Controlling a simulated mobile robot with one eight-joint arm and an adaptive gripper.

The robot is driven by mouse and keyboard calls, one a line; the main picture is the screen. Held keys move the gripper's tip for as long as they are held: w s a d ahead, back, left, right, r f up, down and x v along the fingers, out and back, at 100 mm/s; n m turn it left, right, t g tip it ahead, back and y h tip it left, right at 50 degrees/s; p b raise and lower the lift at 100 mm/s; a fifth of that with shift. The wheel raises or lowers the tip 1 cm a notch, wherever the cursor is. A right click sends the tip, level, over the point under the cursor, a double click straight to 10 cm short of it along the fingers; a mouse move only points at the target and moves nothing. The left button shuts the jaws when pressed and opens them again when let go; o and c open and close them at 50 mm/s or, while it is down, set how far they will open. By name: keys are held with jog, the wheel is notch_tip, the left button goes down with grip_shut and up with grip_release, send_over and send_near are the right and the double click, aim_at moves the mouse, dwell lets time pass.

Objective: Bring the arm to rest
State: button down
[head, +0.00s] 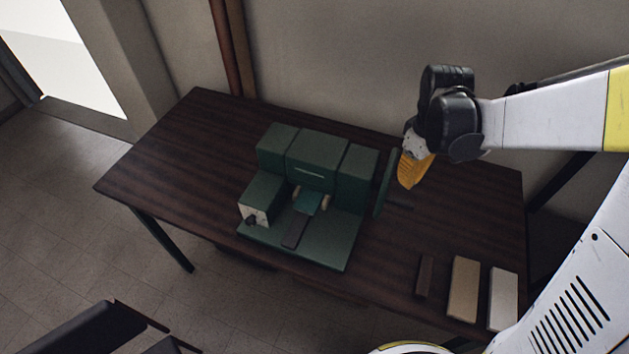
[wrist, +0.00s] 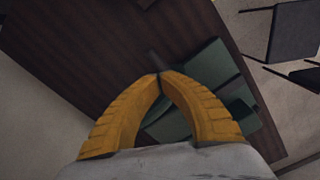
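My gripper (head: 407,184) hangs above the right part of the table, just right of the green machine's upright plate (head: 384,182). In the wrist view its two yellow fingers (wrist: 160,76) curve together and meet at the tips, with no object visible between them. A short dark rod shows just beyond the tips; whether they touch it I cannot tell. The arm reaches in from the right in the head view, bent at the wrist. The green machine (head: 312,160) stands on the table, partly hidden behind the fingers in the wrist view.
The dark wooden table (head: 165,160) is bare at its left end. A dark strip (head: 424,276), a tan block (head: 464,287) and a white block (head: 503,299) lie at the front right. A wall stands behind; a dark chair (head: 85,335) is at the lower left.

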jog(key=s+m+b, duration=0.1)
jog(key=b, duration=0.1)
jog(key=shift+s+t+b, duration=0.1)
jog(key=shift+t+b, duration=0.2)
jog(key=shift+t, duration=0.1)
jog(key=s+f+m+t+b, duration=0.4)
jog(key=s+m+t+b, duration=0.2)
jog(key=s+b, duration=0.5)
jog(key=shift+s+m+b, duration=0.4)
jog(key=shift+m+b, duration=0.3)
jog(key=shift+b, duration=0.7)
dwell(0.3)
